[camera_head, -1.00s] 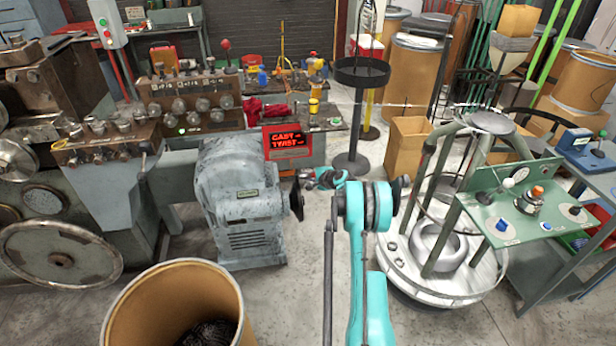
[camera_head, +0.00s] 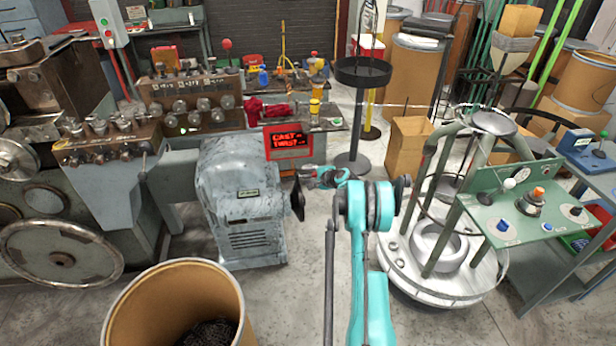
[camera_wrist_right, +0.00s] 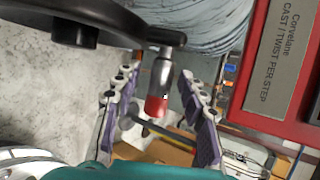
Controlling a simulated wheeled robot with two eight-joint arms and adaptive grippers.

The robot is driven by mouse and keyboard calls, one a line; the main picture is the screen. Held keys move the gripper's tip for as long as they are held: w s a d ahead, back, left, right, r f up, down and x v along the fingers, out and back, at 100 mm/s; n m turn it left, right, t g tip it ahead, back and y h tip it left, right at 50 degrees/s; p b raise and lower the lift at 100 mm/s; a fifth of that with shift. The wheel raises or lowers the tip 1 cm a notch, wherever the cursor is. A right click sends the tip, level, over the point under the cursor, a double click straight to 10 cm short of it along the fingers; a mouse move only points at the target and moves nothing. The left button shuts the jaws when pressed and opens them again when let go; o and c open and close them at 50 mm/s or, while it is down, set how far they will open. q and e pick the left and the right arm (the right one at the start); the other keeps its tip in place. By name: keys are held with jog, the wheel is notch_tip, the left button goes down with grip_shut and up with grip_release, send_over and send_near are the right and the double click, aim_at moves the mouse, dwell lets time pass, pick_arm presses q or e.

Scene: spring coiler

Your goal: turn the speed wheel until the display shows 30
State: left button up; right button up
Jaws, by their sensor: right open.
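The speed wheel is a black wheel (camera_head: 298,200) on the right side of the grey machine (camera_head: 240,205); its rim (camera_wrist_right: 85,25) also shows at the top left of the right wrist view. Its crank handle (camera_wrist_right: 160,85), grey metal with a red end, stands between the open fingers of my right gripper (camera_wrist_right: 157,122), with gaps on both sides. In the head view, my right gripper (camera_head: 312,177) is beside the wheel, just below the red-framed display (camera_head: 288,141). The display shows red CAST and TWIST lines; its figures are too small to read. My left gripper is not in view.
An open fibre drum (camera_head: 120,315) stands in front of the machine. A round metal turntable stand (camera_head: 440,270) and a green control panel (camera_head: 510,205) are at the right. The display's red housing (camera_wrist_right: 285,75) is close to the gripper's right side in the wrist view.

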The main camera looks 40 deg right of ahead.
jog(key=v, duration=1.1)
jog(key=shift+s+r, duration=0.2)
jog(key=shift+a, duration=0.1)
jog(key=s+a+r+n+g, duration=0.1)
jog(key=s+a+r+n, duration=0.2)
jog(key=a, duration=0.7)
jog(key=s+a+r+n+g+y, duration=0.1)
jog(key=a+r+n, duration=0.4)
jog(key=a, duration=0.4)
jog(key=s+a+r+n+g, duration=0.15)
jog(key=a+r, duration=0.35)
jog(key=a, duration=0.5)
jog(key=s+a+f+n, duration=0.1)
jog(key=s+a+n, duration=0.5)
jog(key=s, duration=0.5)
jog(key=s+a+f+n+g, duration=0.1)
jog(key=s+a+n, duration=0.5)
jog(key=s, duration=0.5)
jog(key=shift+a+h, duration=0.3)
jog(key=shift+a, duration=0.95)
